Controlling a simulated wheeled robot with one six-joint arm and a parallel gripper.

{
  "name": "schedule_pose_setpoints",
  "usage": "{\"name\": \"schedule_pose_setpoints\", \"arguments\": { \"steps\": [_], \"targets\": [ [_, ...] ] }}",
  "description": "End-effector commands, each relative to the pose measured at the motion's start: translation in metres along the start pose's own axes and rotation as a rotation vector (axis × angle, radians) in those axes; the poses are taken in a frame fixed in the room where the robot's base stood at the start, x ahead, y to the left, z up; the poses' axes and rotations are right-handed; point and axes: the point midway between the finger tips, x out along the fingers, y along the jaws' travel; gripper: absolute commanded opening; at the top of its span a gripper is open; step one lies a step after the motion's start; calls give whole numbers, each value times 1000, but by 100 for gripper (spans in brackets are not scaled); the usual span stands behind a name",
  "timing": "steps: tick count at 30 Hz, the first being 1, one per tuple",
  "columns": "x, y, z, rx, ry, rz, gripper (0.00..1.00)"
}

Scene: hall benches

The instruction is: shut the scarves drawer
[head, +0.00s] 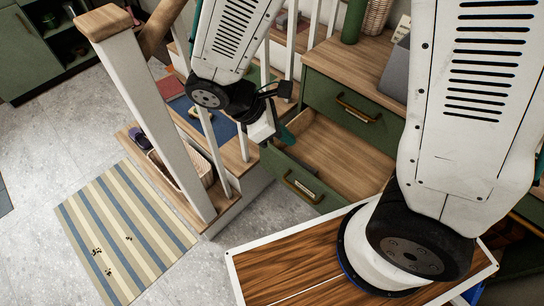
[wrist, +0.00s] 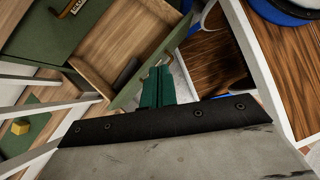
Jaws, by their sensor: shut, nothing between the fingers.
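The drawer also shows in the wrist view (wrist: 122,45). My gripper (head: 288,134) is at the left end of the drawer front in the head view. In the wrist view its teal fingers (wrist: 157,87) are together and empty, with their tips close against the drawer front's edge. I cannot tell whether they touch it.
The upper drawer (head: 345,108) is shut, beneath a wooden top (head: 350,60) with a green cylinder and a basket. White railing posts (head: 150,110) and a step with a basket (head: 185,165) stand left. A striped mat (head: 125,230) lies on the floor.

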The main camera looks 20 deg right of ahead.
Motion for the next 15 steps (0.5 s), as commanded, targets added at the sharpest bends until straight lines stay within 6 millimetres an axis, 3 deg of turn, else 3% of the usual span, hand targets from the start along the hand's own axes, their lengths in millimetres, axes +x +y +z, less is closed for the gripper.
{"name": "schedule_pose_setpoints", "arguments": {
  "steps": [1,6,15],
  "targets": [
    [9,3,-18,-130,-48,29,0],
    [38,16,-73,-596,-195,128,0],
    [85,34,-158,-1409,-431,229,0]
  ]
}}
